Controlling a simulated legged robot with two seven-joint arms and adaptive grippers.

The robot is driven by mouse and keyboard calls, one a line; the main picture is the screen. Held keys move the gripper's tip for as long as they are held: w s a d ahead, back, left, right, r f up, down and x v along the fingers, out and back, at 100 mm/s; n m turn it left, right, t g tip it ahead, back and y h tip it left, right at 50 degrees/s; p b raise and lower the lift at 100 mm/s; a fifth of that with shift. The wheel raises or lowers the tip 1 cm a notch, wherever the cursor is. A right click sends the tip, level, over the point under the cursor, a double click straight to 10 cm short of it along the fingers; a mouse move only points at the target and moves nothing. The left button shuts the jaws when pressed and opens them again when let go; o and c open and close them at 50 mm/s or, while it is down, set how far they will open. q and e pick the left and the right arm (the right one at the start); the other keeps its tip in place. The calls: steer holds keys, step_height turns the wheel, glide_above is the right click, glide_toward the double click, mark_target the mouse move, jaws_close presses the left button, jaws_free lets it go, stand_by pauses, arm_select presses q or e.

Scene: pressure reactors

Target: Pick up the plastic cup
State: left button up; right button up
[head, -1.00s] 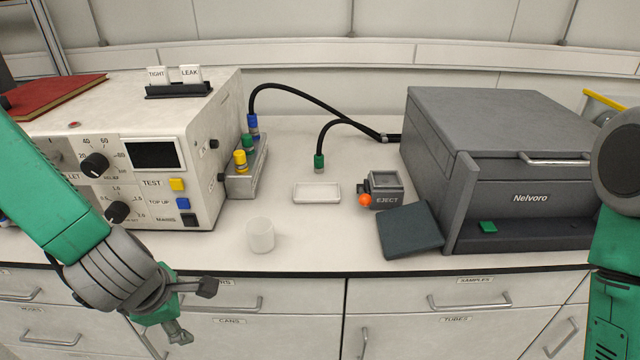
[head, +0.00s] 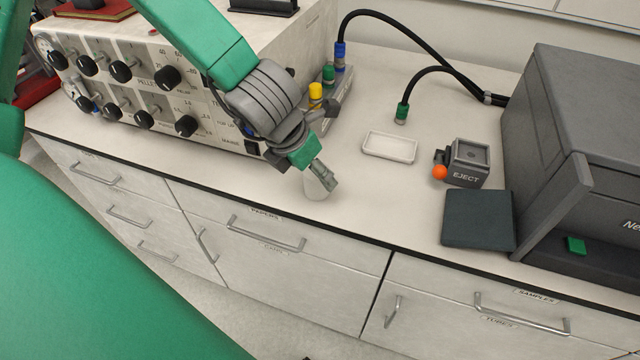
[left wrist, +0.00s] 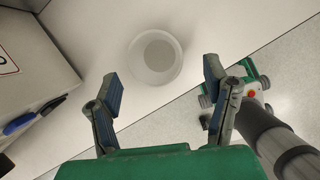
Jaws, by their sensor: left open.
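The white plastic cup (head: 316,187) stands upright on the bench near its front edge. In the head view my left gripper (head: 326,174) is over the cup and hides its upper part. In the left wrist view the cup (left wrist: 155,56) is seen from above, just beyond and between the open fingers of my left gripper (left wrist: 160,92). The fingers are apart and nothing is between them. I cannot tell from these frames whether a finger touches the cup. My right gripper is not in view.
A control panel box (head: 150,70) with knobs stands left of the cup. A shallow white tray (head: 389,147), the eject block (head: 466,163), a dark pad (head: 478,220) and a grey machine (head: 580,130) are to the right. Bench around the cup's right side is clear.

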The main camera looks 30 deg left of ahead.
mark_target(316, 179)
arm_select(q)
steer(key=x, duration=0.4)
steer(key=shift+w+a+f+b, duration=0.15)
steer(key=shift+a+f+b, duration=0.1)
steer(key=shift+b, duration=0.1)
steer(key=shift+w+a+f, duration=0.1)
steer(key=shift+w+f, duration=0.15)
steer(key=shift+f, duration=0.1)
steer(key=shift+s+r, duration=0.1)
steer(key=shift+d, duration=0.3)
steer(key=c, duration=1.1)
steer(key=shift+o, duration=0.2)
